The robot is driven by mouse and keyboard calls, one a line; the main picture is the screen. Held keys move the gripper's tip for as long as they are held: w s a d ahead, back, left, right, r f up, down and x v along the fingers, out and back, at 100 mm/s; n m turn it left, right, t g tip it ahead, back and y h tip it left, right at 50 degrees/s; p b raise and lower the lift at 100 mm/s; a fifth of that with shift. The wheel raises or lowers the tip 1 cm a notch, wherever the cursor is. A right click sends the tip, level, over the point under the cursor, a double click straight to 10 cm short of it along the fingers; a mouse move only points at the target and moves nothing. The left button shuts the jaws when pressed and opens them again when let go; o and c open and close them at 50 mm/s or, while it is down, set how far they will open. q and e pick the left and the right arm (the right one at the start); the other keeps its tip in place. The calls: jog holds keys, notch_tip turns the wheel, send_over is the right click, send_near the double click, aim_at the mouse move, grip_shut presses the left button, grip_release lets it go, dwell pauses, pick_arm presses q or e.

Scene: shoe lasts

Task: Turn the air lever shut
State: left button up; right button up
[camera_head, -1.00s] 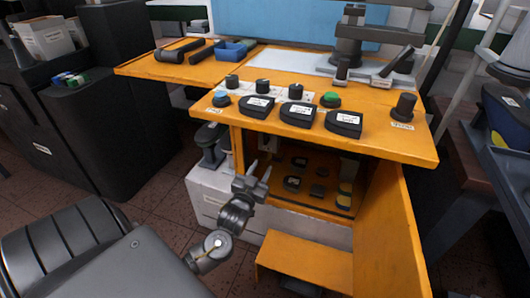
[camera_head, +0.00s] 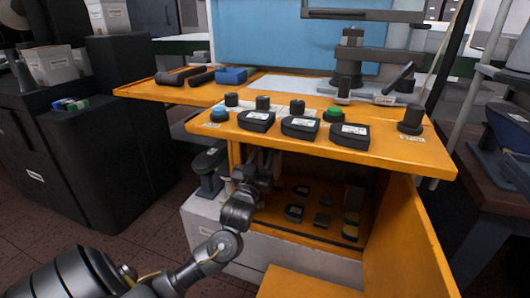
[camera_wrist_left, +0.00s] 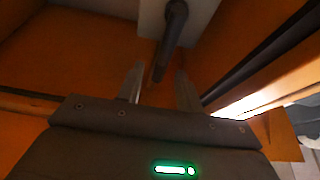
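The air lever (camera_wrist_left: 169,42) shows in the left wrist view as a dark handle on a pale plate (camera_wrist_left: 203,14), pointing down in the picture. My left gripper (camera_wrist_left: 160,72) is open, with one finger on each side of the lever's free end in that view. I cannot tell whether either finger touches it. In the head view, my left gripper (camera_head: 262,158) is at the left side of the orange cabinet's open compartment, just under the tabletop. The lever is hidden there. My right gripper is out of view.
The orange tabletop (camera_head: 290,154) overhangs my left gripper closely. Several dark lasts and knobs stand on it, with a green button (camera_head: 333,114). Below, a shelf (camera_head: 290,230) holds small dark parts. An orange panel (camera_head: 410,240) bounds the compartment at right.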

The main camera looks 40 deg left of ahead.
aim_at(265, 151)
pick_arm(q)
jog(key=shift+x, duration=1.55)
grip_shut()
